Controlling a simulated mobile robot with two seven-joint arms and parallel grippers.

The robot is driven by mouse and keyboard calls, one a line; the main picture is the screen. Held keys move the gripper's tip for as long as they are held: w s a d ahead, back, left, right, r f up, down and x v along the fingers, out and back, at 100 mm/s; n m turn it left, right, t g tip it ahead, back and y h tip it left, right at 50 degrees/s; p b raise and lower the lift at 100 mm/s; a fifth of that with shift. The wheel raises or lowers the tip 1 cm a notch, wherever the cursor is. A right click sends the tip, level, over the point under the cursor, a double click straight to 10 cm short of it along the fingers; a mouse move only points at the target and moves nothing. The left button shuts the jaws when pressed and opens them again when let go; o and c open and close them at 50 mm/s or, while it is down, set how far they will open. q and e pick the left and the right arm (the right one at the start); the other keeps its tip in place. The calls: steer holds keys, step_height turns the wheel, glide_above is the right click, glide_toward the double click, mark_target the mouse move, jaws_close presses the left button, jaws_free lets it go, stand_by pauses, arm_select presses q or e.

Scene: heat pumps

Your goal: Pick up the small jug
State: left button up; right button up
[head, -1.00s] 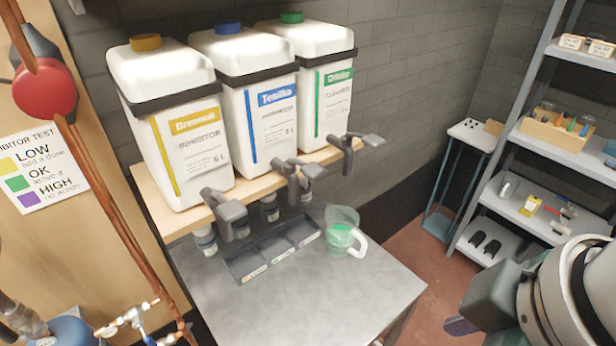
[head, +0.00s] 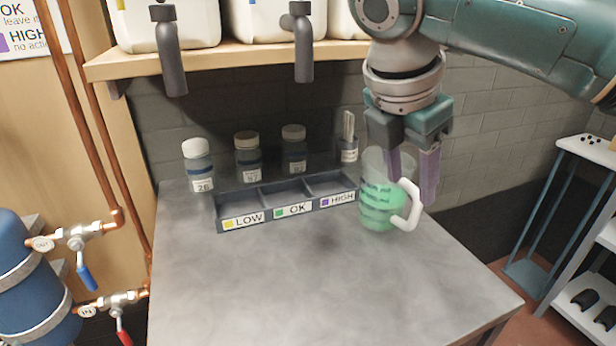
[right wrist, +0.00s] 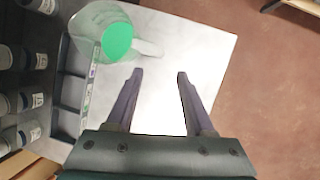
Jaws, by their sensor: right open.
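The small jug (head: 380,206) is clear, holds green liquid and has a white handle on its right side. It stands upright on the grey table, right of the sorting tray. My right gripper (head: 414,192) points down at the jug, its two purple fingers apart and overlapping the jug and handle in the head view. In the right wrist view the jug (right wrist: 108,35) is ahead and left of my open, empty fingers (right wrist: 158,75), with its handle pointing toward the space ahead of them. Nothing is between the fingers. My left gripper is not in view.
The tray (head: 284,213) marked LOW, OK and HIGH lies left of the jug. Several sample bottles (head: 248,157) stand behind it. Above is a wooden shelf (head: 240,57) with large canisters and hanging taps. The table's front (head: 320,285) is clear.

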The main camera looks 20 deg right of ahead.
mark_target(413, 212)
steer(key=b+x, duration=0.1)
steer(key=x, duration=0.7)
steer(key=shift+d+f+b, duration=0.25)
steer(key=shift+d+b, duration=0.05)
steer(key=shift+b, duration=0.1)
steer(key=shift+w, duration=0.1)
steer(key=c, duration=0.6)
jaws_close()
steer(key=shift+r, duration=0.1)
